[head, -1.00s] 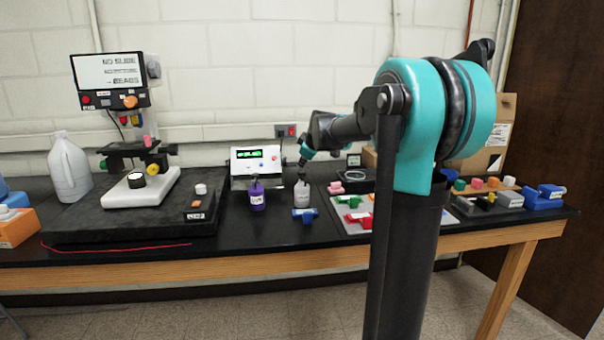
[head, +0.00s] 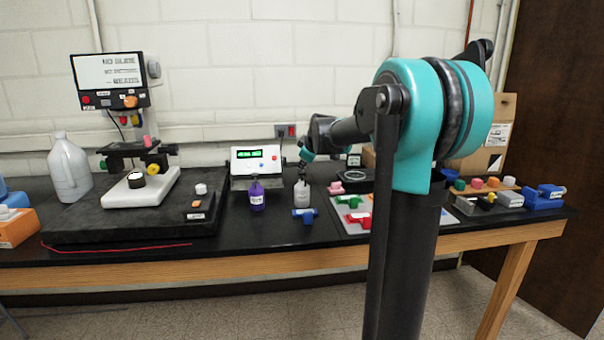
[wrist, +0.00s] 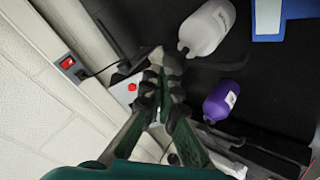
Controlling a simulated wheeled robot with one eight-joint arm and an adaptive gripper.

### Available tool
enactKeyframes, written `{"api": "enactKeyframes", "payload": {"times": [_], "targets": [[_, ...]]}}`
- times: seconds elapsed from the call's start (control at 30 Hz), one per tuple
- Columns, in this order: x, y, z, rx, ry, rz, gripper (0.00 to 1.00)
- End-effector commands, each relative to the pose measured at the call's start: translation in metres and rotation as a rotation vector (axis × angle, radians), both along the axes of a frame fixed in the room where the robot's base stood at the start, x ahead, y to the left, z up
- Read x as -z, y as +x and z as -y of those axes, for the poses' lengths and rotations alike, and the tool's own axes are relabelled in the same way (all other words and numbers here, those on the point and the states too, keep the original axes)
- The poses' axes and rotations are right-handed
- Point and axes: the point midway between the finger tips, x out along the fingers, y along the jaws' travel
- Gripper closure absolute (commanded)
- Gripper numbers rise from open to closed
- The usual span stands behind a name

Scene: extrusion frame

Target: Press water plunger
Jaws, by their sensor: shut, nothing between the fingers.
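A grey-white bottle (head: 303,196) stands upright on the black bench, with a label I cannot read. A purple bottle (head: 257,198) stands to its left. Both also show in the wrist view, the grey-white one (wrist: 208,28) at the top and the purple one (wrist: 221,101) below it. My gripper (head: 302,168) is just above the top of the grey-white bottle in the head view. In the wrist view my gripper (wrist: 165,60) is shut and empty. Whether its tips touch the plunger top cannot be told.
A white instrument box (head: 256,161) with a green display stands behind the bottles. A blue block (head: 305,214) lies in front of the grey-white bottle. A light tray (head: 347,224) with coloured parts is to the right. A dark slab (head: 120,226) with a stand fills the left.

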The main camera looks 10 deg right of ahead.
Motion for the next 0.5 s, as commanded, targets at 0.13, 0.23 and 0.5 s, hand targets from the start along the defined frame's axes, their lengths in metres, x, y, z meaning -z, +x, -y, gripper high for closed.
{"api": "enactKeyframes", "payload": {"times": [0.13, 0.23, 0.5], "targets": [[0.0016, 0.0001, 0.0000, 0.000, 0.000, 0.000, 1.00], [0.0028, 0.0001, 0.0000, 0.000, 0.000, 0.000, 1.00], [0.0058, 0.0001, 0.0000, 0.000, 0.000, 0.000, 1.00]]}}
